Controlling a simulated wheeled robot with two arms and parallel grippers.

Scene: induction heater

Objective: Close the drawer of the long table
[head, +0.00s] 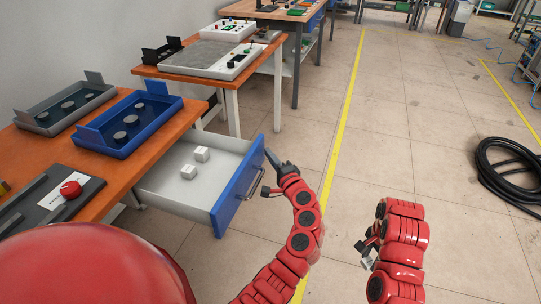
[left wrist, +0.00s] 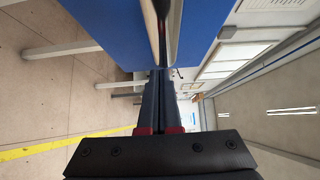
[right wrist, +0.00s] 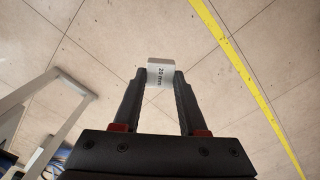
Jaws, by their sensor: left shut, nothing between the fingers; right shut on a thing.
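The drawer (head: 172,190) of the long orange-topped table (head: 60,152) is pulled out. Its blue front (head: 225,208) faces right and carries a dark handle (head: 254,184). Two white blocks (head: 195,162) lie inside. My left gripper (head: 268,154) is shut and empty at the far end of the drawer front, near the handle. In the left wrist view its closed fingers (left wrist: 160,72) point at the blue surface; I cannot tell whether they touch it. My right gripper (right wrist: 160,75) is shut on a white block (right wrist: 160,73) marked "20 mm", held over the floor, away from the drawer.
A blue tray (head: 150,128) and a grey tray (head: 70,108) with round weights stand on the table, near a device with a red knob (head: 70,189). A second orange table (head: 170,70) is behind.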

